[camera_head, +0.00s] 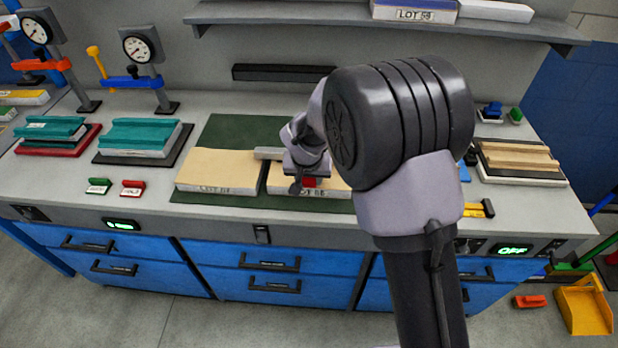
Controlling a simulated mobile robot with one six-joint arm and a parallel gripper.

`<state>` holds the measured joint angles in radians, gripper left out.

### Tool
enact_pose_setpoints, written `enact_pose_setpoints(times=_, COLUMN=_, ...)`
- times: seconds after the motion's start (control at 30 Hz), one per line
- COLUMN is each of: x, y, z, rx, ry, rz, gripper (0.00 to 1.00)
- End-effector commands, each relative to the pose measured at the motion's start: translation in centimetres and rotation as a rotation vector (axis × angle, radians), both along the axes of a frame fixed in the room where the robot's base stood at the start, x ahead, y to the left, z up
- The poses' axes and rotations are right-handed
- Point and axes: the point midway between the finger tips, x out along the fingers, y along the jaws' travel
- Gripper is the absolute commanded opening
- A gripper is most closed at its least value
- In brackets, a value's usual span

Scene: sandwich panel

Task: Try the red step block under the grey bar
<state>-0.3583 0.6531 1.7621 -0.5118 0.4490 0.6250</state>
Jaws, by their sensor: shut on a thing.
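Two tan sandwich panels lie side by side on a dark green mat (238,131): the left panel (215,168) and the right panel (285,189), with a narrow gap between them. The grey bar (268,153) lies across the gap near the panels' middle; its right end is hidden behind my gripper. My gripper (306,176) points down over the right panel and is shut on the red step block (309,183). Only a small part of the block shows, low at the panel's front. I cannot tell whether it touches the panel or the bar.
My arm hides the bench's right middle. Left stand two dial gauges (138,46), teal blocks (140,134) and small green and red tags (132,187). A wood stack (518,157) sits at right. A shelf (300,13) overhangs the back.

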Motion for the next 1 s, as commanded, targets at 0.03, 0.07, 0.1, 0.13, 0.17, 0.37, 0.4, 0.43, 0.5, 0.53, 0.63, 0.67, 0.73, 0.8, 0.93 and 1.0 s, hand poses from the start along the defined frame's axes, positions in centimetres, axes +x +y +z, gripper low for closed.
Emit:
enact_pose_setpoints(times=0.03, x=0.01, y=0.00, z=-0.05, rx=0.000, ry=0.000, rz=0.000, gripper=0.00)
enact_pose_setpoints(times=0.07, x=0.01, y=0.00, z=-0.08, rx=0.000, ry=0.000, rz=0.000, gripper=0.00)
enact_pose_setpoints(times=0.1, x=0.01, y=0.00, z=-0.10, rx=0.000, ry=0.000, rz=0.000, gripper=0.00)
enact_pose_setpoints(times=0.13, x=0.01, y=0.00, z=-0.13, rx=0.000, ry=0.000, rz=0.000, gripper=0.00)
enact_pose_setpoints(times=0.17, x=0.01, y=0.00, z=-0.15, rx=0.000, ry=0.000, rz=0.000, gripper=0.00)
enact_pose_setpoints(times=0.37, x=0.01, y=0.00, z=-0.28, rx=0.000, ry=0.000, rz=0.000, gripper=0.00)
enact_pose_setpoints(times=0.4, x=0.01, y=0.00, z=-0.31, rx=0.000, ry=0.000, rz=0.000, gripper=0.00)
enact_pose_setpoints(times=0.43, x=0.00, y=0.00, z=-0.32, rx=0.000, ry=0.000, rz=0.000, gripper=0.00)
enact_pose_setpoints(times=0.5, x=0.01, y=0.00, z=-0.37, rx=0.000, ry=0.000, rz=0.000, gripper=0.00)
enact_pose_setpoints(times=0.53, x=0.01, y=0.00, z=-0.40, rx=0.000, ry=0.000, rz=0.000, gripper=0.00)
enact_pose_setpoints(times=0.63, x=0.01, y=0.00, z=-0.46, rx=0.000, ry=0.000, rz=0.000, gripper=0.00)
enact_pose_setpoints(times=0.67, x=0.02, y=0.00, z=-0.48, rx=0.000, ry=0.000, rz=0.000, gripper=0.00)
enact_pose_setpoints(times=0.73, x=0.01, y=0.00, z=-0.53, rx=0.000, ry=0.000, rz=0.000, gripper=0.00)
enact_pose_setpoints(times=0.8, x=0.01, y=0.00, z=-0.57, rx=0.000, ry=0.000, rz=0.000, gripper=0.00)
enact_pose_setpoints(times=0.93, x=0.01, y=0.00, z=-0.55, rx=0.000, ry=0.000, rz=0.000, gripper=0.00)
enact_pose_setpoints(times=1.0, x=0.01, y=0.00, z=-0.55, rx=0.000, ry=0.000, rz=0.000, gripper=0.00)
